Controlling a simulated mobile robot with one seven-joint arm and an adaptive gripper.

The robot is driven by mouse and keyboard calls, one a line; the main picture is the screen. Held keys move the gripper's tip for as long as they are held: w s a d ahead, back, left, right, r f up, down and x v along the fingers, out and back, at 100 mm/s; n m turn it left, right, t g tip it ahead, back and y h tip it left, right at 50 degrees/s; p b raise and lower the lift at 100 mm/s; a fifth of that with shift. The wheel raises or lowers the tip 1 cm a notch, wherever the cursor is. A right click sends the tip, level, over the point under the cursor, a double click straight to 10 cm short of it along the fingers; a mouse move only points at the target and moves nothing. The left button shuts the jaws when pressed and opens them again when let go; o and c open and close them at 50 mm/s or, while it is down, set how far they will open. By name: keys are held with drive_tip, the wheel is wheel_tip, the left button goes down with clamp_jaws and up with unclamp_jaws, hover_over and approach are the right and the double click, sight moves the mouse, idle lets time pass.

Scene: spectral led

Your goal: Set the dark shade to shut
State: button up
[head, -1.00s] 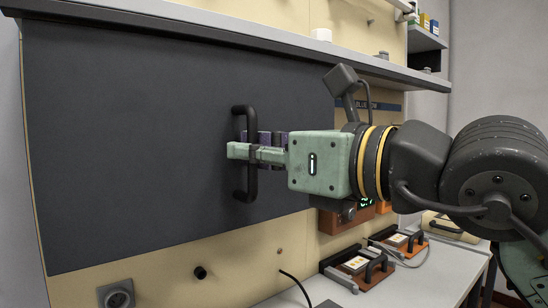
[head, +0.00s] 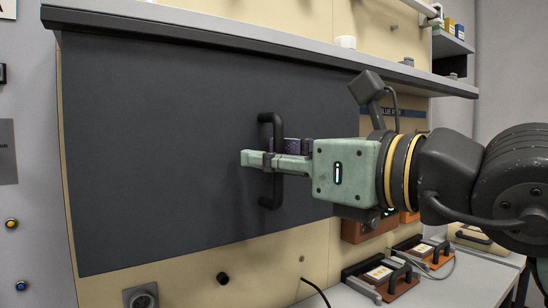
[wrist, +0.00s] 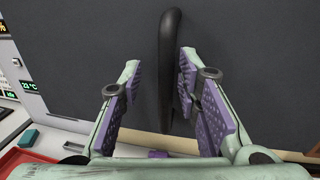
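The dark shade (head: 170,140) is a large flat dark grey panel on the cream wall, below a shelf. A black upright bar handle (head: 272,187) stands out near its right side. My gripper (head: 262,160) reaches in from the right, with its pale green fingers at the handle's middle. In the wrist view the handle (wrist: 168,75) runs between the two purple finger pads. Gaps show on both sides of it, and it lies closer to the right finger. My gripper is open. It hides part of the handle and the panel's right edge.
A grey shelf (head: 250,42) runs above the panel. A bench (head: 440,283) at lower right carries several devices with black handles (head: 402,272).

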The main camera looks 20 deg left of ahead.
drive_tip(key=v, duration=1.2)
